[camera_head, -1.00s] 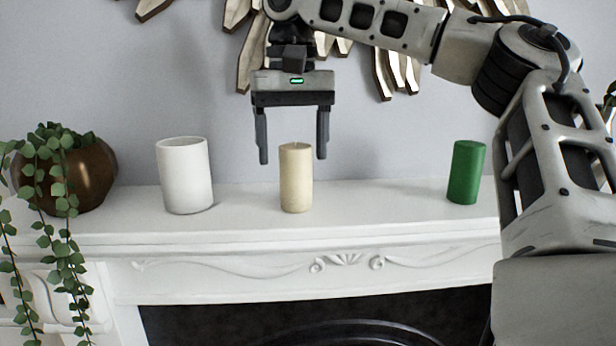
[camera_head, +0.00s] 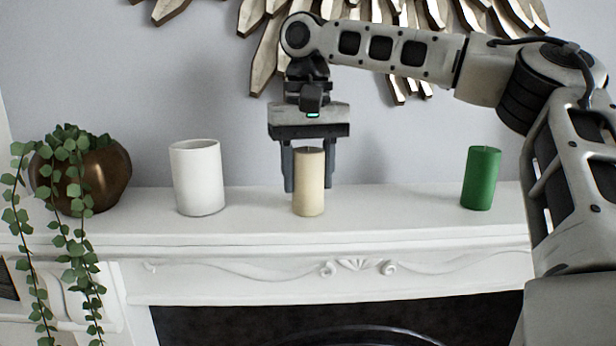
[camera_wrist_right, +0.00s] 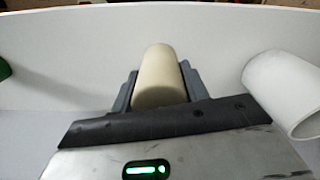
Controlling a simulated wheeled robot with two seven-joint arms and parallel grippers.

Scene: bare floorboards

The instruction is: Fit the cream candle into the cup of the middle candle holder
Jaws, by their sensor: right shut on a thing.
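The cream candle (camera_head: 309,196) stands upright on the white mantel shelf (camera_head: 400,212). My right gripper (camera_head: 309,187) has come down over it from above and is shut on it, one finger on each side. The right wrist view also shows the candle (camera_wrist_right: 162,75) between the two fingers (camera_wrist_right: 160,88). I cannot make out a candle holder in either view. My left gripper is not in view.
A white open-topped cylinder (camera_head: 198,180) stands left of the candle, and a green candle (camera_head: 481,180) stands to the right. A brown pot (camera_head: 105,178) with a trailing plant is at far left. The shelf is clear between them. A wooden wall decoration (camera_head: 262,55) hangs behind my arm.

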